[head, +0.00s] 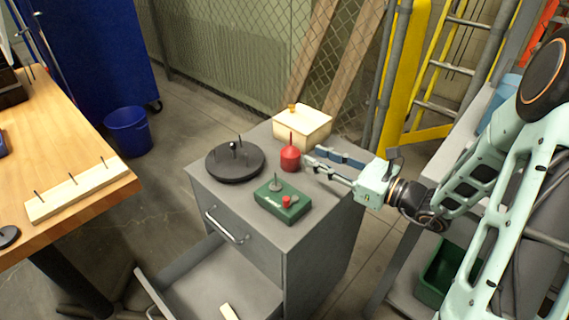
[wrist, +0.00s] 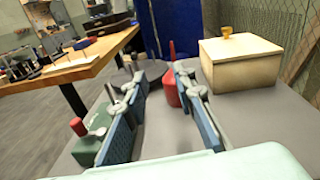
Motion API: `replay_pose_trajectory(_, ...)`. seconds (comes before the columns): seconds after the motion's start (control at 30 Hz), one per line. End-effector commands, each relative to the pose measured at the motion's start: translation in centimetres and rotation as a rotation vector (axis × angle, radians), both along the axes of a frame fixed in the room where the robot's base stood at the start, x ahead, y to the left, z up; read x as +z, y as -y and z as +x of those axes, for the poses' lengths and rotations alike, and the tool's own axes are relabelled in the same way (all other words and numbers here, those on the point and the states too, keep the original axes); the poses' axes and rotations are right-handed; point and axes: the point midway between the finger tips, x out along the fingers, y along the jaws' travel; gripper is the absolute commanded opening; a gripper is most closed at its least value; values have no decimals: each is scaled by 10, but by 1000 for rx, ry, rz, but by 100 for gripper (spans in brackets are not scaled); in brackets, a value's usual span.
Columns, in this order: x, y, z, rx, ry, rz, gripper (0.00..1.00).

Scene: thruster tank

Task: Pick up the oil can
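The oil can (head: 290,158) is red with a thin upright spout and stands on top of the grey cabinet (head: 325,205). My gripper (head: 311,157) is open and empty, low over the cabinet top, with its fingertips just right of the can in the head view. In the wrist view the oil can (wrist: 171,90) stands upright beyond the fingertips, nearer the right finger, which hides part of its right side. Whether a finger touches the can I cannot tell.
A cream box with a knob (head: 303,127), a dark round base with pegs (head: 235,160) and a green box with a red button (head: 281,203) stand around the can. The drawer (head: 223,285) below is open. A wooden table (head: 60,150) is at left.

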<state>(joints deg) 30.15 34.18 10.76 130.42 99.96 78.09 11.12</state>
Motion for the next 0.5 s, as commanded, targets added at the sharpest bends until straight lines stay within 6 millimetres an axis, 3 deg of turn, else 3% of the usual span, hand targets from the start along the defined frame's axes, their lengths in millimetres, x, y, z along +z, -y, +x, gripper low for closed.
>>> replay_pose_trajectory(0.07, -3, 11, 9, -49, -12, 50, 24)
replay_pose_trajectory(0.17, -1, 10, 17, -71, -16, 77, 24)
replay_pose_trajectory(0.5, 0, -27, 46, -71, -18, 77, 24)
